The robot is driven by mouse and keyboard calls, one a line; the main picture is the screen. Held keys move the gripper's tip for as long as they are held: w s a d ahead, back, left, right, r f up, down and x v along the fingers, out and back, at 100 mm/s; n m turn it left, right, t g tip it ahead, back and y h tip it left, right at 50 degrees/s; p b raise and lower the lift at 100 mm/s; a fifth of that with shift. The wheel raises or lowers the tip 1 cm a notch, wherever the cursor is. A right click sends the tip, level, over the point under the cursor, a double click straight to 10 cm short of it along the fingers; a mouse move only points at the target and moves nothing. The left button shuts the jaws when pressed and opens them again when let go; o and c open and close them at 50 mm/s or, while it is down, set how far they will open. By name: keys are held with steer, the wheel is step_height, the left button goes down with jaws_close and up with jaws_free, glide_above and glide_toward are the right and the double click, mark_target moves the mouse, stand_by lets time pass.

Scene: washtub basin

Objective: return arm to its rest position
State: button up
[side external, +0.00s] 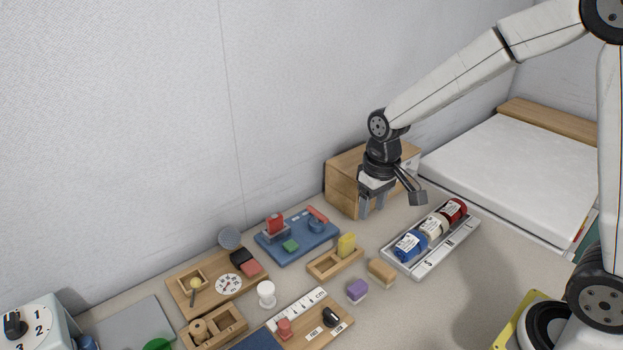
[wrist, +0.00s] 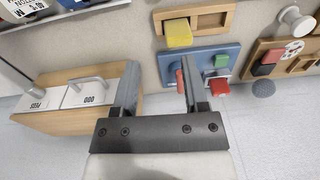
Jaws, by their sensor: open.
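My gripper (side external: 388,205) hangs from the extended arm, pointing down in the air above the table, near the wooden box at the back. It also shows in the wrist view (wrist: 156,88), with its two fingers apart and nothing between them. My arm reaches in from the upper right in the side view. No object is held.
The wooden box (side external: 342,185) stands close by my gripper. A grey tray (side external: 436,262) with blue, white and red rolls lies front right of it. A blue board (side external: 290,247), a yellow block (side external: 346,245) and wooden trays stand left. A white slab (side external: 520,170) lies right.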

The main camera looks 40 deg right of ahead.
steer(key=s+f+t, duration=0.2)
steer(key=s, duration=0.8)
steer(key=shift+d+f, duration=0.15)
steer(key=shift+f, duration=0.1)
